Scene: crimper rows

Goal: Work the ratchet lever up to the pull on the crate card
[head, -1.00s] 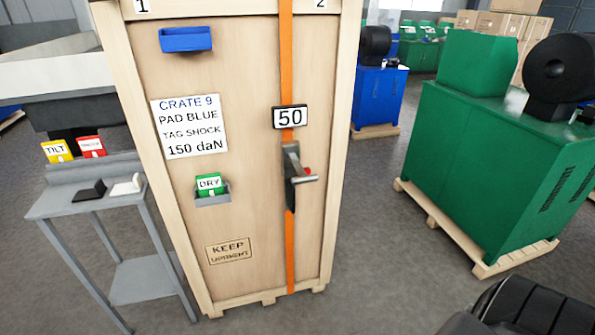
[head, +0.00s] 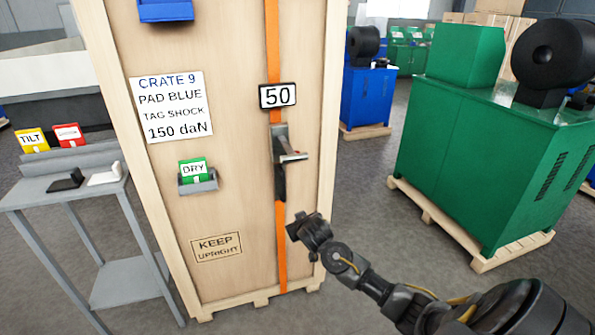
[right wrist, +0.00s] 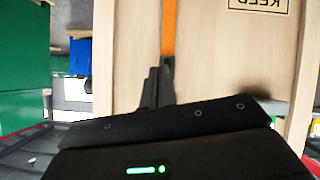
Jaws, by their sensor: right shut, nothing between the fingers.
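The tall wooden crate (head: 225,230) stands in the middle of the head view. Its white card (head: 173,108) reads "CRATE 9, PAD BLUE, TAG SHOCK, 150 daN". An orange strap (head: 282,245) runs down the crate front through the grey ratchet, whose lever (head: 289,157) sticks out toward me. The display (head: 278,96) above it reads 50. My right gripper (head: 298,226) is shut and empty, below the lever and in front of the crate's right side. In the right wrist view the shut fingers (right wrist: 157,82) show against the strap. My left gripper is not in view.
A green "DRY" tag (head: 193,169) sits in a holder on the crate; a blue pad (head: 165,10) is above. A grey stand (head: 50,197) at left holds TILT and red tags, and a black and a white piece. A green machine (head: 470,150) on a pallet stands right.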

